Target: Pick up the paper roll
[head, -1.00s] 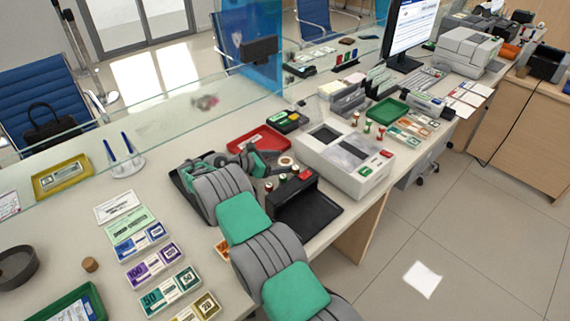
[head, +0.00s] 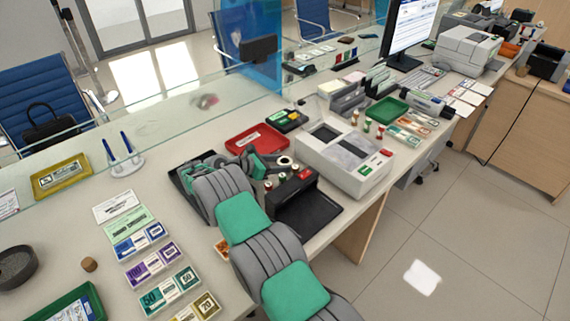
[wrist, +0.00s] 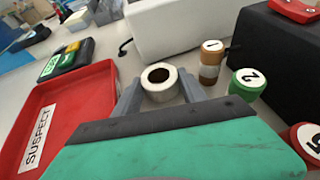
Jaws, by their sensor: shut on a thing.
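The paper roll (wrist: 161,80) is a white ring with a dark hollow core. In the wrist view it sits upright between the two grey fingers of my gripper (wrist: 159,92), which is shut on it. In the head view the roll (head: 285,161) shows as a small white ring at the tip of my gripper (head: 279,165), above the counter behind the black device. My arm hides part of the counter around it. I cannot tell whether the roll's underside touches the counter.
A red tray marked SUSPECT (wrist: 40,135) lies close on the left. A white machine (head: 345,160) stands beyond.

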